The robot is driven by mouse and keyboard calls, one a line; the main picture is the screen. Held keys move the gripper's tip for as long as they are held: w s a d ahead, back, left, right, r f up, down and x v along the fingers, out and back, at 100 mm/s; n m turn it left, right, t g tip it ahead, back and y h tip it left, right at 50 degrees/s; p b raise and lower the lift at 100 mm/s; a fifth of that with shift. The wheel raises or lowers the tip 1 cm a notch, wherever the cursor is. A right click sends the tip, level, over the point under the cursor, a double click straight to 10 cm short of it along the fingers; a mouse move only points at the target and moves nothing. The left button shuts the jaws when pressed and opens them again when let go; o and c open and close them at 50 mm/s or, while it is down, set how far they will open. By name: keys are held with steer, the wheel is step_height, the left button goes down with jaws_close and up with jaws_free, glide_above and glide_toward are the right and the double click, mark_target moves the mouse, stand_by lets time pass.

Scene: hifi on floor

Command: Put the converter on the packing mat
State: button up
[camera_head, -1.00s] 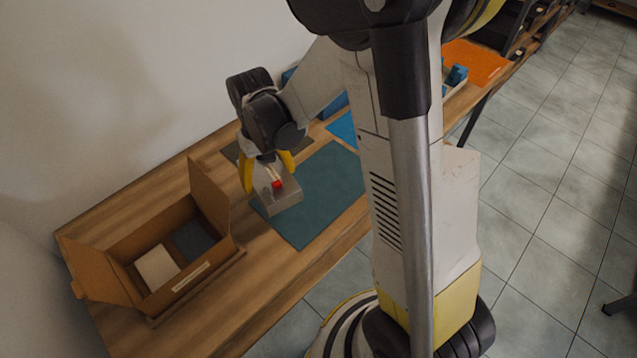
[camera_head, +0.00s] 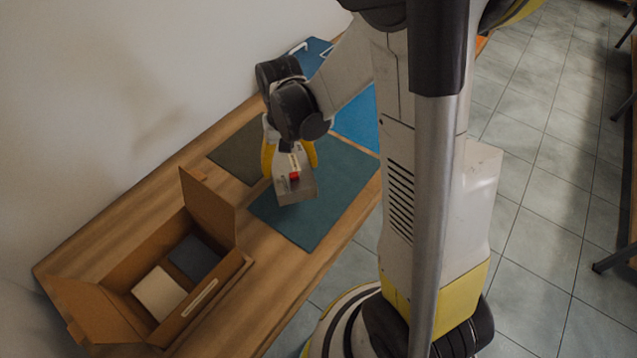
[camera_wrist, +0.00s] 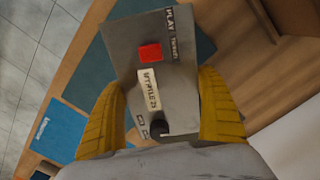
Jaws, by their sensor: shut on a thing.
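The converter seems to be the grey box with a red button and a pale label (camera_head: 296,187). My gripper (camera_head: 290,158) is shut on it, with one yellow finger on each side. In the wrist view the converter (camera_wrist: 175,80) fills the space between the fingers (camera_wrist: 160,120), its red button and label facing the camera. In the head view it is over the left part of a teal mat (camera_head: 335,195). I cannot tell for certain whether it touches the mat. No label marks which mat is the packing mat.
An open cardboard box (camera_head: 215,265) with a white and a dark item inside stands to the left. A dark olive mat (camera_head: 238,152) lies behind the gripper, and a bright blue mat (camera_head: 360,120) lies beyond the teal one. The wooden table (camera_head: 150,195) runs along a wall.

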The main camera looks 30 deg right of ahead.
steer(key=s+d+r+m, duration=0.2)
steer(key=s+d+m, duration=0.8)
steer(key=d, duration=0.2)
steer(key=b, duration=0.4)
glide_toward(319, 184)
steer(key=a+f, duration=0.1)
steer(key=s+a, duration=0.1)
steer(key=shift+a+f+m, duration=0.3)
steer(key=shift+a+f, duration=0.1)
steer(key=shift+f+b, duration=0.9)
steer(key=shift+f, duration=1.05)
steer(key=shift+f, duration=0.15)
steer(key=o, duration=1.3)
